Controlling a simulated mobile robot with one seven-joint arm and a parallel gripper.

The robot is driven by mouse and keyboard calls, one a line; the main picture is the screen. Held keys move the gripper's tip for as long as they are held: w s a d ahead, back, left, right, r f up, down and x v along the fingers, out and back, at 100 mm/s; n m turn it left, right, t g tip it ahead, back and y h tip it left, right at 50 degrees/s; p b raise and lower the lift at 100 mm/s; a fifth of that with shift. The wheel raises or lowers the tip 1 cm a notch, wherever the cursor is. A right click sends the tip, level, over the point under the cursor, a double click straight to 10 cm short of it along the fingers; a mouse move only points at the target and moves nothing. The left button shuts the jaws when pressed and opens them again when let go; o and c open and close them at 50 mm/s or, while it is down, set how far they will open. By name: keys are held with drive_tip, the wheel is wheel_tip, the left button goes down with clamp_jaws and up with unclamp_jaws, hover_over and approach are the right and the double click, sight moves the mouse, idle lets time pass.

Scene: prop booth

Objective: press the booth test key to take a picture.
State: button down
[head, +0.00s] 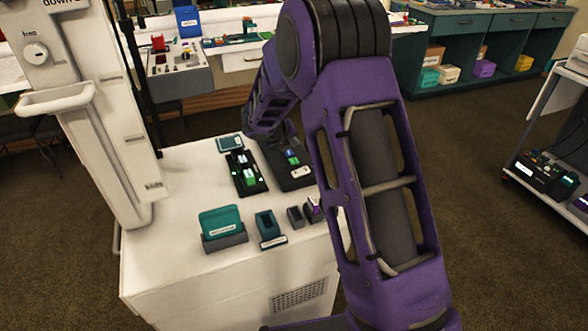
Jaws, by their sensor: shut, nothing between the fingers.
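Two black control boxes lie on the white cabinet top. The left box (239,184) has lit green parts, and the right box (298,183) has a blue-and-green lit part and a white labelled piece. I cannot read which part is the booth test key. My gripper (286,143) is at the end of my purple arm, shut and empty, just above the back of the right box. It is small and dark here, and my arm hides part of the right box. I cannot tell whether it touches anything.
A teal block in a grey holder (225,241), a teal stand (267,241) and small dark items (296,217) stand along the front of the cabinet top (180,215). A white column (112,130) rises at left. A cart (545,185) is at far right.

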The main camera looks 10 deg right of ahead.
sight(293, 163)
drive_tip(key=shift+f+b, duration=0.3)
drive_tip(key=shift+f, duration=1.45)
idle(0.6)
drive_tip(key=shift+f, duration=0.4)
drive_tip(key=shift+f, duration=0.4)
idle(0.5)
drive_tip(key=shift+r+p, duration=0.8)
drive_tip(key=shift+p, duration=0.05)
wheel_tip(293, 163, up, 5)
drive_tip(key=p, duration=0.5)
drive_tip(key=shift+r, duration=0.1)
